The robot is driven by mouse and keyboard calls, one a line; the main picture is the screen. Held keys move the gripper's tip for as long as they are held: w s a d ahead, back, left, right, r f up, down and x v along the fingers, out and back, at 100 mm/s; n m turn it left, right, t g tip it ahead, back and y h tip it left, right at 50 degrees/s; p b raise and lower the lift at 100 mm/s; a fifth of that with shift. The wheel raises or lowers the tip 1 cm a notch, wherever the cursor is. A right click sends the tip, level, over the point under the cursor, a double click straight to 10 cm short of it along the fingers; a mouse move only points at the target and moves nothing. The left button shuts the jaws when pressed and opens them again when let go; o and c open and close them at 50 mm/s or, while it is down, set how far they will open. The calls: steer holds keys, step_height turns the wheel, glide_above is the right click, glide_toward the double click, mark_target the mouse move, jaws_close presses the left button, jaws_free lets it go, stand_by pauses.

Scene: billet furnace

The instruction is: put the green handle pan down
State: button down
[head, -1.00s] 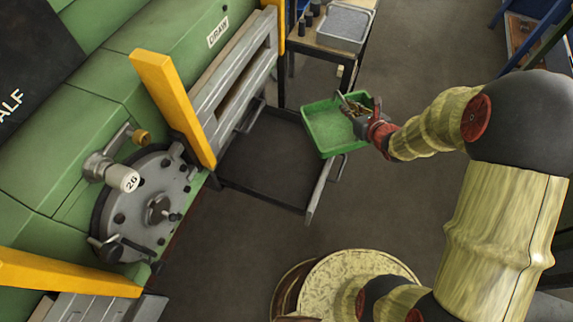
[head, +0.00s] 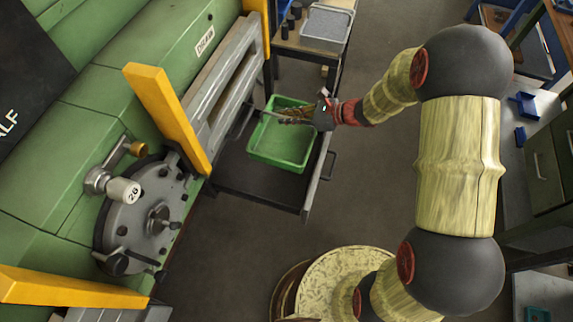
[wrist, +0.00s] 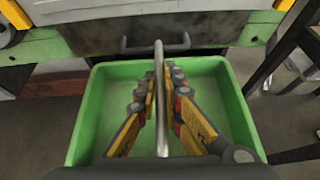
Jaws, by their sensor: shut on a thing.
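The green pan (head: 282,154) is an open rectangular tray with a thin metal bar handle across its top. My gripper (head: 293,113) is shut on that handle above the pan's middle. In the wrist view the pan (wrist: 240,112) lies below the fingers, and the bar handle (wrist: 160,62) runs between the gripper's two yellow fingers (wrist: 160,100). The pan looks level and empty. In the head view it is over the dark pull-out tray (head: 233,172) beside the green furnace. I cannot tell whether its base touches that tray.
The green furnace (head: 75,105) stands on the left with a yellow post (head: 166,115). A bench with a grey tray (head: 326,27) is behind the pan. The pull-out tray's near-left part is bare. Open floor (head: 365,190) lies to the right.

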mark_target(287, 148)
steer(key=f+b, duration=0.1)
steer(key=f, duration=0.1)
steer(key=f+b, duration=0.1)
steer(key=f, duration=0.1)
steer(key=shift+s+a+f+b, duration=0.15)
steer(key=shift+s+f+b, duration=0.05)
steer(key=shift+f+b, duration=2.3)
steer(key=shift+f, duration=3.4)
steer(key=shift+f, duration=0.25)
steer(key=shift+s+f+b, duration=0.1)
steer(key=shift+f+b, duration=0.15)
steer(key=shift+b, duration=0.1)
